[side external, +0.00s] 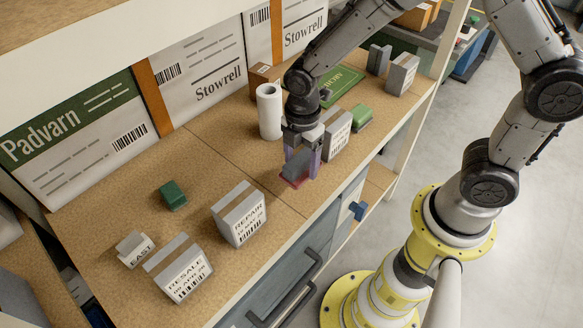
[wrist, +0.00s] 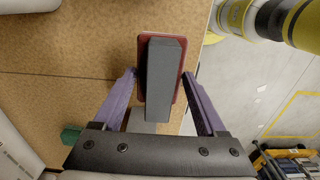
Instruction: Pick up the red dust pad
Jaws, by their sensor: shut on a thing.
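The red dust pad is a grey block on a thin red base. In the side external view the pad (side external: 295,170) is at the wooden shelf, near its front edge. My gripper (side external: 303,166) points down with its purple fingers at the pad, shut on it. In the wrist view the pad (wrist: 165,80) lies between the two fingertips of my gripper (wrist: 160,76), its red rim showing around the grey block. One finger is at each long side. Whether the red base touches the shelf I cannot tell.
A white roll (side external: 269,111) and a grey box (side external: 337,134) stand close to my gripper. A green block (side external: 362,117) lies behind to the right. To the left are a dark green block (side external: 173,195), a REPAIR box (side external: 239,213) and a RESALE box (side external: 178,268). Large cartons (side external: 200,78) line the back.

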